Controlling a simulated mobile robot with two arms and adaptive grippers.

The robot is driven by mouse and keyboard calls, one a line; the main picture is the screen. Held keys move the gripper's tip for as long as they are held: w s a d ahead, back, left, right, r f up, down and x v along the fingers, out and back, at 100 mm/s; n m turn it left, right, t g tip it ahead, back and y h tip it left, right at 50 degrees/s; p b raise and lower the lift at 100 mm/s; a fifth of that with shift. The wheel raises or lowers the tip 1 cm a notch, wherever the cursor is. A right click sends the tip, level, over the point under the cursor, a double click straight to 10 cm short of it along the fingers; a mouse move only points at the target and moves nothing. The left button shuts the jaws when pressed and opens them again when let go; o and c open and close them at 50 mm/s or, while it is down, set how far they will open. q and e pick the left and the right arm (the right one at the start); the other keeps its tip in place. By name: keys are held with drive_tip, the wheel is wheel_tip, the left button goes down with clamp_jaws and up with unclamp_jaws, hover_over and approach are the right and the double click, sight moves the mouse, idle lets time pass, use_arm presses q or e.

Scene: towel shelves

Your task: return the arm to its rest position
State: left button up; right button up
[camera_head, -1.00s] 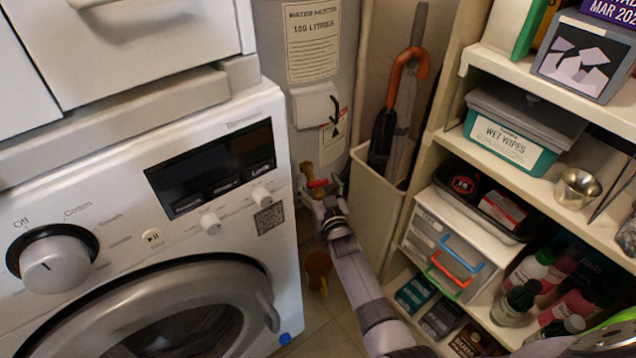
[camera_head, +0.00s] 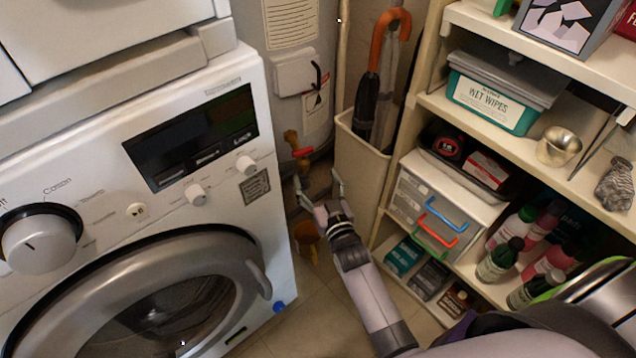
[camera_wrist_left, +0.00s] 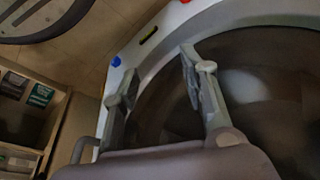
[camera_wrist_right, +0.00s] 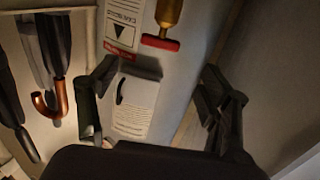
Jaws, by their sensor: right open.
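My right gripper (camera_head: 319,184) is in the gap between the washing machine and the shelf, its two fingers spread and nothing between them. In the head view it is just below and right of a brass valve with a red handle (camera_head: 302,153), apart from it. In the right wrist view the open fingers (camera_wrist_right: 158,72) frame a white box on the grey water heater, and the red valve handle (camera_wrist_right: 160,43) lies beyond them. My left gripper is outside the head view. In the left wrist view its fingers (camera_wrist_left: 160,68) are apart and empty, before the washer's round door.
The washing machine (camera_head: 270,262) stands close on the left. A beige bin (camera_head: 358,165) with umbrellas is just behind the right gripper. The shelf (camera_head: 440,106) with a wet wipes box (camera_head: 490,104), drawers and bottles is on the right. Some floor (camera_head: 312,318) is bare.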

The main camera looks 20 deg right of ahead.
drive_tip(key=shift+s, duration=0.35)
drive_tip(key=shift+f, duration=0.1)
